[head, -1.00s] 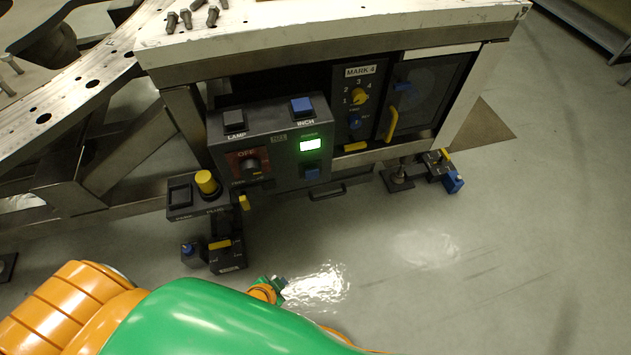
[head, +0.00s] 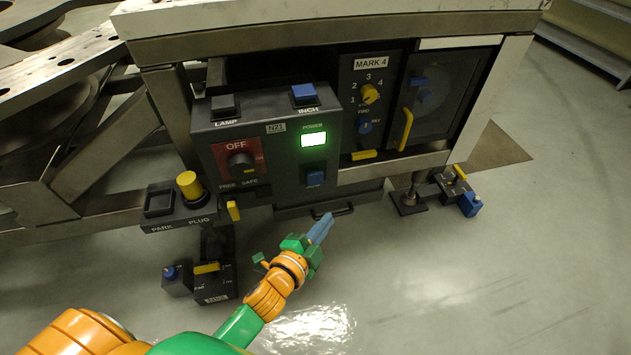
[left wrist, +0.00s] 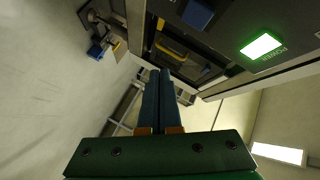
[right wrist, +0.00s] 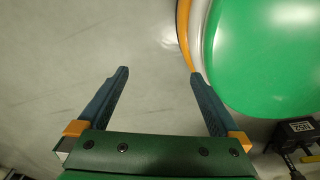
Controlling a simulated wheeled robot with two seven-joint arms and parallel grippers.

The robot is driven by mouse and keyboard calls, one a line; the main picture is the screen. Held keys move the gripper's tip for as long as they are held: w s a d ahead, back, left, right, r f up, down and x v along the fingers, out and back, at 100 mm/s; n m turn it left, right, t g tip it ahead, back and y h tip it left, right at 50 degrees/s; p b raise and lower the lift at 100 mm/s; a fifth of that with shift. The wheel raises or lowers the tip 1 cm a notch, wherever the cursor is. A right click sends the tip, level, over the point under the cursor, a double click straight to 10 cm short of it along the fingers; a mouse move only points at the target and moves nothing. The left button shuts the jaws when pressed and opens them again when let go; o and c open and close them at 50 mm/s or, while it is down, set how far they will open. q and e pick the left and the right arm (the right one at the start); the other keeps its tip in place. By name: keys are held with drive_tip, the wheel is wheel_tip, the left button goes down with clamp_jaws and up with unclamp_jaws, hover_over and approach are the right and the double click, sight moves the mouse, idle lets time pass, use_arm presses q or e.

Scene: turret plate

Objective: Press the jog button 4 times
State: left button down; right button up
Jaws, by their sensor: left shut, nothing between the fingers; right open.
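No label that reads "jog" is legible. On the dark control box (head: 215,190), a blue button (head: 304,94) marked INCH sits on the top face. Another blue button (head: 315,180) is on the front face below the lit green POWER lamp (head: 314,139); its marking is too small to read. My left gripper (head: 328,218) is shut and empty, in front of and below the box, its tips apart from it. The left wrist view shows its closed fingers (left wrist: 160,72), with the front blue button (left wrist: 198,14) up and right. My right gripper (right wrist: 159,73) is open and empty over bare floor.
A black LAMP button (head: 224,104) and a red OFF switch plate (head: 238,160) share the box. A yellow PLUG knob (head: 190,186) stands at left. A MARK 4 dial panel (head: 368,100) and a yellow door handle (head: 406,129) are at right.

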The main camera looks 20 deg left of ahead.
sight(315, 179)
use_arm(q)
drive_tip(key=w+a+b, duration=0.1)
drive_tip(key=w+a, duration=0.4)
drive_tip(key=w, duration=0.2)
use_arm(e)
drive_tip(key=shift+w+d+f, duration=0.25)
drive_tip(key=shift+d+f, duration=0.3)
use_arm(q)
drive_tip(key=shift+w+d, duration=0.1)
use_arm(e)
drive_tip(key=shift+a, duration=0.5)
drive_tip(key=shift+d, duration=0.2)
drive_tip(key=shift+d, duration=0.3)
drive_tip(key=shift+a, duration=0.45)
use_arm(q)
drive_tip(key=shift+w, duration=0.1)
